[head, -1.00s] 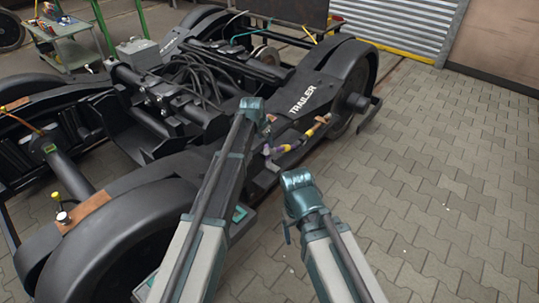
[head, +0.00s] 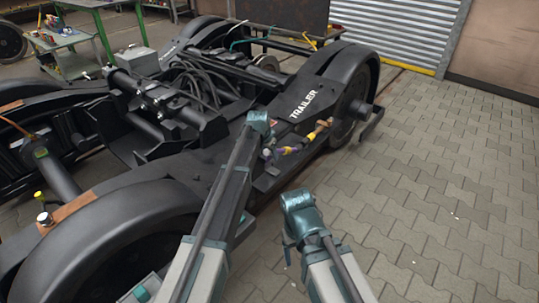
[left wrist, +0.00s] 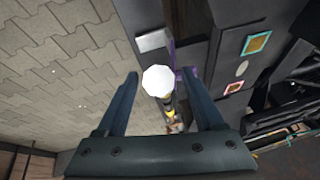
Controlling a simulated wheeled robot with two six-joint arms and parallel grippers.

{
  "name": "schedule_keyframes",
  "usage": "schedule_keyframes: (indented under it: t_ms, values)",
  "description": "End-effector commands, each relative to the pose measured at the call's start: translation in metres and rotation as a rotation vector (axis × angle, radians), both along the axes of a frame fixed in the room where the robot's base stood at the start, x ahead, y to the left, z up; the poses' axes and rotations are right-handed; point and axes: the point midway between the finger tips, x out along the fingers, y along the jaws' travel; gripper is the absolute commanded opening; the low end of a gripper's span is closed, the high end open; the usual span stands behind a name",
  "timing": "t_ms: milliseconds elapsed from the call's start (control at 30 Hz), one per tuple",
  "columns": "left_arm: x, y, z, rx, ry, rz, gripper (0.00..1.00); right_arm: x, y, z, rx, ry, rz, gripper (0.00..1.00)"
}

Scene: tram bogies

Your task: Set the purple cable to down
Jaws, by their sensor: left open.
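A short cable with purple and yellow sections (head: 291,150) lies along the near side of the black bogie frame, just below the word TRAILER. My left gripper (left wrist: 160,76) is open in the left wrist view, with its two fingers on either side of a white many-sided cap (left wrist: 158,83). A yellow and black piece shows behind the cap, and a little purple shows beside the right finger. I cannot tell whether the fingers touch anything. In the head view my left arm ends close to the cable's left end. My right arm shows in the head view, but its jaws cannot be made out.
The black bogie (head: 130,190) with large wheels fills the left and middle. A green cart (head: 80,45) stands at the back left. A grey shutter (head: 400,30) is behind. Paved floor (head: 440,190) on the right is clear. Small coloured square frames (left wrist: 257,42) show in the wrist view.

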Motion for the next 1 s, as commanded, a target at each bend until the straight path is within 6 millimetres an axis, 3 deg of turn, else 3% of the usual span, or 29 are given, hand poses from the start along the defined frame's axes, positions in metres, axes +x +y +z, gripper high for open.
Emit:
schedule_keyframes:
  t_ms: [67, 467, 1000]
  values:
    - [-0.0001, 0.0, 0.0005, 0.0, 0.0, 0.0, 0.69, 0.0, 0.0, 0.0005, 0.0, 0.0, 0.0, 0.73]
    - [-0.0003, 0.0001, 0.0004, 0.0, 0.0, 0.0, 0.0, 0.0, 0.0001, 0.0005, 0.0, 0.0, 0.0, 0.73]
    - [-0.0004, 0.0003, 0.0003, 0.001, 0.001, 0.0, 0.0, 0.0, 0.0, 0.0004, 0.0, 0.0, 0.0, 0.73]
